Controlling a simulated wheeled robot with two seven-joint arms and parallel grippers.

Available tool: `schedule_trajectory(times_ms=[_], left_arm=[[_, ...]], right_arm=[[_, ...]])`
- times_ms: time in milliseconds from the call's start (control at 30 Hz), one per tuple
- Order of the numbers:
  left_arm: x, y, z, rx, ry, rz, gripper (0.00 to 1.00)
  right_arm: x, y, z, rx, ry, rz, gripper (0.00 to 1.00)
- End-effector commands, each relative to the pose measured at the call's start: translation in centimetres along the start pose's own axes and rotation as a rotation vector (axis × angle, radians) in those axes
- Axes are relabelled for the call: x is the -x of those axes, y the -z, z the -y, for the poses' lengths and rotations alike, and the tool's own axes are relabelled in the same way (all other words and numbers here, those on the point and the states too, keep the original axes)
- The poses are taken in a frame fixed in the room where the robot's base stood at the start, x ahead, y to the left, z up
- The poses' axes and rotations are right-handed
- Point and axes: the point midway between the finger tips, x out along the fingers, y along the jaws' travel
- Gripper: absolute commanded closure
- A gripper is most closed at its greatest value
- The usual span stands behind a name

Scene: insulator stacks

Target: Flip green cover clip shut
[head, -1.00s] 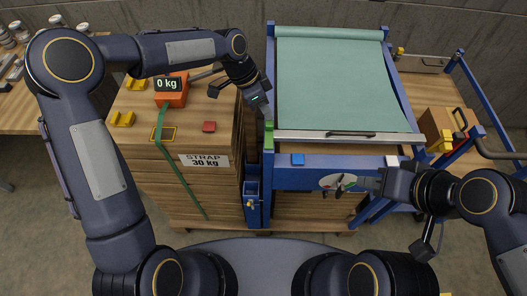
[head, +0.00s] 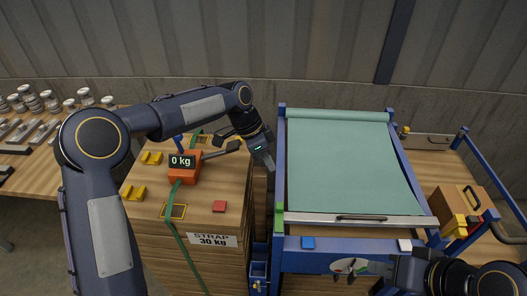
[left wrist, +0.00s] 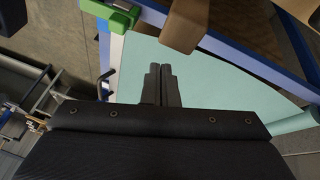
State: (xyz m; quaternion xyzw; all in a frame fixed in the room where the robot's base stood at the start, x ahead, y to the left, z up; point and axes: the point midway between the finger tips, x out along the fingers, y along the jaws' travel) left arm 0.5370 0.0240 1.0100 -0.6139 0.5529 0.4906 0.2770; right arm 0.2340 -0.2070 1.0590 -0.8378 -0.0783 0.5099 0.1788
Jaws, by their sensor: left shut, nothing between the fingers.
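The green clip (head: 279,208) sits on the left blue rail of the frame, beside the left end of the grey cover bar (head: 325,218). It also shows at the top left of the left wrist view (left wrist: 120,15). The teal cover sheet (head: 345,160) lies spread behind the bar. My left gripper (head: 270,166) points down beside the left rail, behind the clip and apart from it. Its fingers (left wrist: 161,84) are shut and empty in the left wrist view. My right gripper (head: 365,267) is at the frame's front by a pale round plate, its fingers unclear.
Left of the frame, a wooden stack carries an orange scale (head: 184,167) reading 0 kg, a green strap (head: 184,235), yellow blocks and a red block (head: 219,206). A blue block (head: 308,242) sits on the frame's front rail. A cardboard box (head: 455,205) stands at right.

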Motion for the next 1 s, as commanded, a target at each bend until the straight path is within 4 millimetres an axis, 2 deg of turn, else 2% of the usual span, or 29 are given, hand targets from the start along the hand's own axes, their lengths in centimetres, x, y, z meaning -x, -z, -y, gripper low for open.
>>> schedule_trajectory(times_ms=[100,333,867,1000], left_arm=[[1.1,0.1,1.7,0.001,0.001,-0.002,1.0],[2.0,0.1,3.0,0.0,0.0,-0.002,1.0],[2.4,0.1,3.0,0.002,0.004,-0.002,1.0],[4.7,-1.0,1.7,0.051,0.046,0.005,1.0]], right_arm=[[-0.2,-0.1,-0.1,0.0,0.0,-0.001,0.7],[-0.2,-0.1,-0.1,0.0,0.0,-0.001,0.7],[-0.2,-0.1,-0.1,0.0,0.0,-0.001,0.7],[-0.2,-0.1,-0.1,0.0,0.0,-0.001,0.7]])
